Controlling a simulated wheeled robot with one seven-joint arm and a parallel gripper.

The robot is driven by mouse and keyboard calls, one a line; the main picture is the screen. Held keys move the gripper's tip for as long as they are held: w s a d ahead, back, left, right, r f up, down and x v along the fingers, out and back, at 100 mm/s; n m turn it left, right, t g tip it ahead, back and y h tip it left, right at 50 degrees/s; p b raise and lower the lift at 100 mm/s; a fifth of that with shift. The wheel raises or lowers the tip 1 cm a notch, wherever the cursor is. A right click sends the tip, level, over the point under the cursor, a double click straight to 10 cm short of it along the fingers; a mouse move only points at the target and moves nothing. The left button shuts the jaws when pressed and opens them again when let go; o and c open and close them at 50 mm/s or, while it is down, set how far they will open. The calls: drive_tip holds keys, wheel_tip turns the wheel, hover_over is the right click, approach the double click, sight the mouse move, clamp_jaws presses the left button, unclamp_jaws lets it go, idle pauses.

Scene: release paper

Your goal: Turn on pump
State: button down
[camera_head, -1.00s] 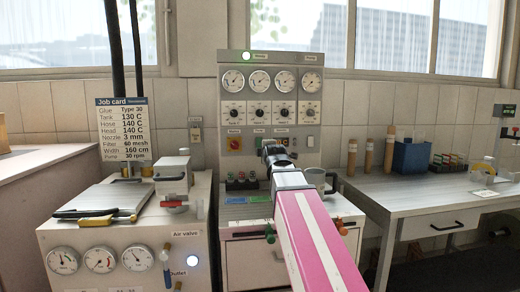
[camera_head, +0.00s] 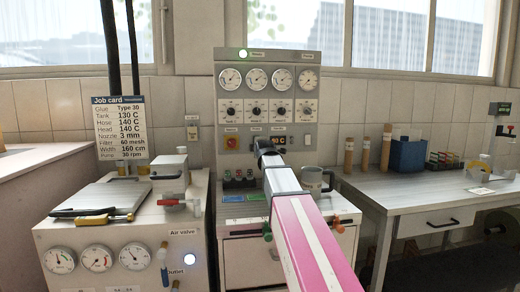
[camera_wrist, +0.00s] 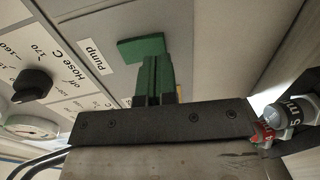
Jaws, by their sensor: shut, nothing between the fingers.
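The grey control panel (camera_head: 222,95) stands upright against the tiled wall. In the wrist view its "Pump" label (camera_wrist: 97,57) lies beside a flat green switch (camera_wrist: 142,48). My gripper (camera_wrist: 155,62) is shut and empty, its narrow green fingers pointing at the panel. The fingertips overlap the lower edge of the green switch in the picture; I cannot tell whether they touch it. In the head view my gripper (camera_head: 262,143) covers the lower middle of the panel, so the switch is hidden there.
A black knob (camera_wrist: 36,85) for Hose C is left of the Pump label. A grey mug (camera_head: 314,181) stands below the panel. A side table (camera_head: 420,190) at right holds wooden cylinders and a blue box (camera_head: 409,155). A glue unit (camera_head: 120,222) stands at left.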

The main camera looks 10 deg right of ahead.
drive_tip(key=shift+w+f, duration=0.15)
drive_tip(key=shift+w, duration=0.85)
drive_tip(key=shift+w+f, duration=0.1)
drive_tip(key=shift+w, duration=0.15)
drive_tip(key=shift+s, duration=0.1)
drive_tip(key=s+f, duration=0.1)
drive_tip(key=s, duration=1.3)
drive_tip(key=shift+f, duration=0.4)
